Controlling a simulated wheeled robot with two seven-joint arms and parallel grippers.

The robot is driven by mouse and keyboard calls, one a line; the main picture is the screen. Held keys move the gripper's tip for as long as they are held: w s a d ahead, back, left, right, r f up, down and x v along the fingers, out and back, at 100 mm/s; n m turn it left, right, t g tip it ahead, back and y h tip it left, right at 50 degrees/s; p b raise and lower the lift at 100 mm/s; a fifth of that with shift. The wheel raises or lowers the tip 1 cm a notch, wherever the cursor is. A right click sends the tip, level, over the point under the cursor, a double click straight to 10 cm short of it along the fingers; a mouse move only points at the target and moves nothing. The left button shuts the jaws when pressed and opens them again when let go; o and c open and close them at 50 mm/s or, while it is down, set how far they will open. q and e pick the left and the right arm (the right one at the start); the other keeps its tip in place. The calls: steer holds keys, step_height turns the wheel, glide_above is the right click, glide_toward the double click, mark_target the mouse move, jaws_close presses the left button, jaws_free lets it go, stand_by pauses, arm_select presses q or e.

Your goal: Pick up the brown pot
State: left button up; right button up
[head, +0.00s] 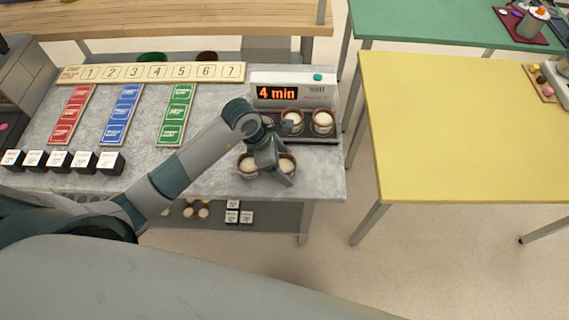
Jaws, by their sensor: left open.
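Several small brown pots with pale, creamy tops are at the right end of the grey counter. Two stand side by side in the timer unit: one brown pot (292,121) and another brown pot (323,122) to its right. In front of the unit are a brown pot (247,165) on the left and a brown pot (288,163) on the right. My left gripper (283,177) is open and points down at these front pots, partly covering them. I cannot tell whether its fingers are around or touching the right one. My right gripper is not in view.
The timer unit (301,92) reads "4 min" behind the pots. Red, blue and green card strips (122,114), a numbered board (150,73) and several black-and-white blocks (59,161) lie left. A yellow table (460,120) is mostly clear.

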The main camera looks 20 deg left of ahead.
mark_target(289, 163)
arm_select(q)
steer(key=shift+c, duration=0.6)
steer(key=c, duration=1.2)
steer(key=shift+o, duration=0.2)
steer(key=shift+r+b, duration=0.6)
steer(key=shift+r, duration=0.2)
step_height(289, 163, up, 2)
steer(key=shift+r+b, duration=0.2)
steer(key=shift+b, duration=0.5)
steer(key=s+d+r+b, duration=0.3)
steer(key=s+d+r, duration=0.2)
steer(key=s, duration=0.5)
step_height(289, 163, up, 2)
steer(key=shift+d, duration=0.35)
